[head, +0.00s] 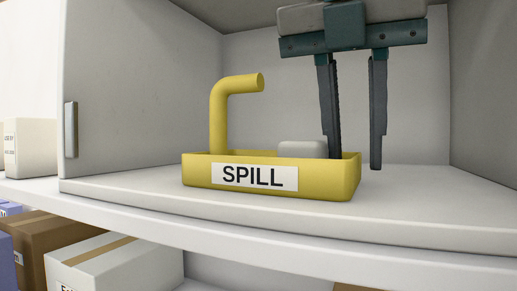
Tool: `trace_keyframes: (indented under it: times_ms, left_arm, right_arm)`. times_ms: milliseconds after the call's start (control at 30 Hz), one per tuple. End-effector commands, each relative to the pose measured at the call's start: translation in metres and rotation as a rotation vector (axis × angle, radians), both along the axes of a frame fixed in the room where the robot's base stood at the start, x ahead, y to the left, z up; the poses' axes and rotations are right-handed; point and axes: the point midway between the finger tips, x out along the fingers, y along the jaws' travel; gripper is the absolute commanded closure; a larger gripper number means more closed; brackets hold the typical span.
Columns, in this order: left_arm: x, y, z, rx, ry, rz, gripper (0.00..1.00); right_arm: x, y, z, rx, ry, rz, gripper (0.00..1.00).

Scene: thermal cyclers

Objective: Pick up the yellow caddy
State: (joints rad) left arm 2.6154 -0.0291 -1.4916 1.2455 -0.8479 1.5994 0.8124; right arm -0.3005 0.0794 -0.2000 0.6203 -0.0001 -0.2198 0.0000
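The yellow caddy (270,181) stands upright on the light shelf in the head view. It is a shallow tray with a white SPILL label on its front and a bent yellow handle (218,115) rising at its left end. My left gripper (356,160) is open and points down at the caddy's right end. One finger's tip is hidden behind the front rim and appears to be inside the tray. The other finger hangs just right of the caddy's right wall. I cannot tell whether either finger touches it. My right gripper is not in view.
A pale block (303,148) sits in the caddy. The caddy is inside an open-fronted grey compartment with a left side wall (130,90) and a back wall. Boxes (115,265) lie on a lower level. The shelf right of the caddy is clear.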

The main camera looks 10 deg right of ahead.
Motion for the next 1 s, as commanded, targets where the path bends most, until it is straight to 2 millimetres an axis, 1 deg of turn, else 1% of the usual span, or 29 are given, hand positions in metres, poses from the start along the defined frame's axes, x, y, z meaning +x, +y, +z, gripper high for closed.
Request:
trace_keyframes:
  times_ms: [367,467,500,1000]
  left_arm:
    - [-0.0002,0.0000,0.0001,0.000,0.000,0.000,0.75]
    - [-0.0002,0.0000,0.0001,0.000,0.000,0.000,0.96]
    - [-0.0002,0.0000,0.0001,0.000,0.000,0.000,1.00]
    - [-0.0002,-0.0001,0.0035,-0.001,-0.001,0.001,1.00]
  right_arm:
    - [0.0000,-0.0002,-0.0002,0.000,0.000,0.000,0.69]
    - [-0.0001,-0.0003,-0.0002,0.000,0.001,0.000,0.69]
    - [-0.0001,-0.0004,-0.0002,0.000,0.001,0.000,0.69]
    - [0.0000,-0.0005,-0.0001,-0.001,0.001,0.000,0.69]
